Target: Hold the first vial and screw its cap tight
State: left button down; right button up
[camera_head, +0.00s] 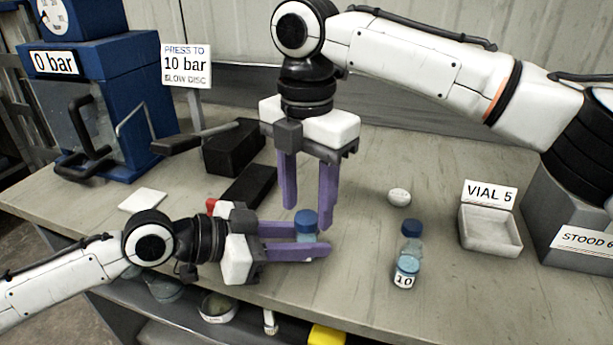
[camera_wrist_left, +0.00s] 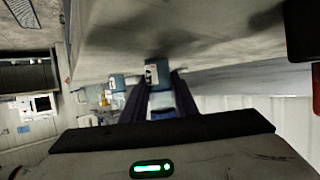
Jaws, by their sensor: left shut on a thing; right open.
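A vial with a blue cap (camera_head: 306,219) stands upright between the purple fingers of my left gripper (camera_head: 325,243), which is shut on it from the left. In the left wrist view a blue part of it shows between the fingers (camera_wrist_left: 162,103). My right gripper (camera_head: 307,212) is open, fingers pointing down, with the cap between or just behind its fingertips; I cannot tell whether they touch it. Two more blue-capped vials stand to the right: one labelled 10 (camera_head: 404,281) and one just behind it (camera_head: 411,243).
A white tray labelled VIAL 5 (camera_head: 490,237) and a grey block marked STOOD (camera_head: 580,238) are at the right. A blue press marked 0 bar (camera_head: 120,100) and black blocks (camera_head: 235,146) are at the left. The front edge is close.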

jog(key=shift+f, duration=0.8)
jog(key=shift+c, duration=0.4)
jog(key=c, duration=1)
jog(key=shift+c, duration=0.2)
jog(key=m, duration=1.5)
jog(key=shift+f, duration=0.1)
jog(key=m, duration=0.6)
jog(key=o, duration=1.2)
jog(key=shift+c, duration=0.2)
